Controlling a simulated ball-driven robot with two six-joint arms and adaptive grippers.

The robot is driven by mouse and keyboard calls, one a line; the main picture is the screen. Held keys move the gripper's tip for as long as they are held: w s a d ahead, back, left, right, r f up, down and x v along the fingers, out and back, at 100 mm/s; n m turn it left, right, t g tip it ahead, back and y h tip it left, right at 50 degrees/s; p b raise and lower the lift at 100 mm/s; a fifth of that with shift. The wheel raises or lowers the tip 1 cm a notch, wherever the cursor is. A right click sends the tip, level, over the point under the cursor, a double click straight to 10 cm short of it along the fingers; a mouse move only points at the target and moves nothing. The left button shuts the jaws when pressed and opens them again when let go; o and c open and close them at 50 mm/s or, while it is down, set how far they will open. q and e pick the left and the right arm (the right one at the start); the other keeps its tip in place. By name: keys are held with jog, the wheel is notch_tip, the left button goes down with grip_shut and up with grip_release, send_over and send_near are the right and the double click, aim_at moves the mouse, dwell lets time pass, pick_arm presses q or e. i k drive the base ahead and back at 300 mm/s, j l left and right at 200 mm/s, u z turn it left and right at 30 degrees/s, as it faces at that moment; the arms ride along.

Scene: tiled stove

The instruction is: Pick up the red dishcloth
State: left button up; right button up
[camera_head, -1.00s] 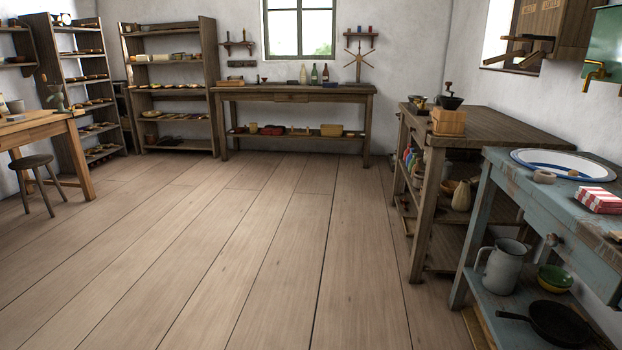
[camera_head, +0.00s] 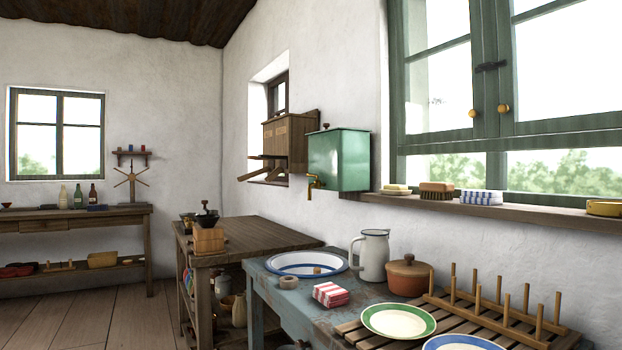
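A folded dishcloth with red and white stripes (camera_head: 331,294) lies on the blue-grey washstand table (camera_head: 290,307). It sits in front of the white basin with a blue rim (camera_head: 307,264) and to the left of the wooden dish rack. A second folded cloth, blue and white striped (camera_head: 481,197), lies on the window sill. Neither of my grippers shows in the view.
A white enamel jug (camera_head: 373,256), a brown lidded pot (camera_head: 408,276), a wooden dish rack (camera_head: 500,318) and a green-rimmed plate (camera_head: 399,320) crowd the table to the right of the cloth. A green water tank (camera_head: 339,160) hangs above. Open floor (camera_head: 100,320) lies at the left.

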aim_at(332, 295)
jog(key=z, duration=0.7)
jog(key=i+j+z, duration=0.1)
jog(key=j+z, duration=0.15)
jog(key=z, duration=0.25)
jog(key=j+z, duration=0.3)
jog(key=z, duration=0.15)
jog(key=i+j+z, duration=0.1)
jog(key=j+z, duration=0.25)
jog(key=z, duration=0.15)
jog(key=j+z, duration=0.3)
jog(key=z, duration=0.2)
jog(key=k+j+z, duration=0.15)
jog(key=z, duration=0.3)
jog(key=j, duration=0.1)
